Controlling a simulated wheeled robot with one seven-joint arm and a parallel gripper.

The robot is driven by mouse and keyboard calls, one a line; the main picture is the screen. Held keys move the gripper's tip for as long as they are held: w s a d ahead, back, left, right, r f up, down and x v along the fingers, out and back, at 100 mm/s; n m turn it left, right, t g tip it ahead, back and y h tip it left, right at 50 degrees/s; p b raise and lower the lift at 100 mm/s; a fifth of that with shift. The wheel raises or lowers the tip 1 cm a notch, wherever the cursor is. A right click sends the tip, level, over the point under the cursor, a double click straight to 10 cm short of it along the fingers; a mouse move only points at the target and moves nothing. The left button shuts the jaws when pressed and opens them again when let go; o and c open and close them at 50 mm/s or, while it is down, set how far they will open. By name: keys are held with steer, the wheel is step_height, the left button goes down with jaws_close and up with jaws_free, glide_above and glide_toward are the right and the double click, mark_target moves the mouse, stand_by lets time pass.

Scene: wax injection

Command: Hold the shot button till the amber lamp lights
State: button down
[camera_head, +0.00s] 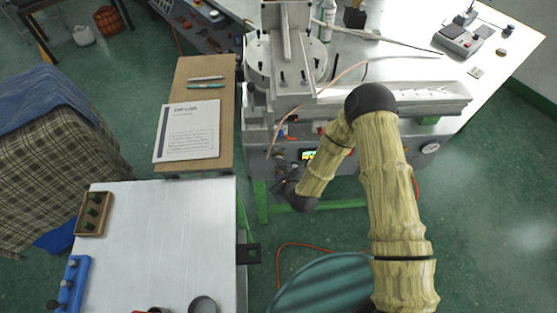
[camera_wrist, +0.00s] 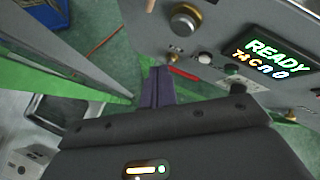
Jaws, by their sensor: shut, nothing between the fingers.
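The machine's front panel (camera_wrist: 215,22) fills the upper right of the wrist view. In the head view my gripper (camera_head: 281,187) is at the machine's lower left front. Neither the shot button nor a lit amber lamp can be picked out clearly.
A green stool (camera_head: 325,285) is below my arm.

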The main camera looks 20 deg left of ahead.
steer(key=w, duration=0.1)
steer(key=w+a, duration=0.1)
steer(key=w, duration=0.1)
steer(key=shift+w+a+b, duration=0.2)
steer(key=shift+a+b, duration=0.15)
stand_by(1.8)
steer(key=shift+w+a, duration=0.2)
steer(key=shift+w, duration=0.15)
steer(key=shift+w+a+r+b, duration=0.1)
steer(key=shift+w+a+b, duration=0.15)
steer(key=shift+w+b, duration=0.2)
stand_by(2.1)
stand_by(1.3)
steer(key=shift+s+d, duration=0.45)
steer(key=shift+s, duration=0.35)
steer(key=shift+s+d, duration=0.4)
steer(key=shift+s, duration=0.35)
steer(key=shift+s+d, duration=0.35)
steer(key=shift+s, duration=0.4)
steer(key=shift+s+d, duration=0.4)
steer(key=shift+s, duration=0.35)
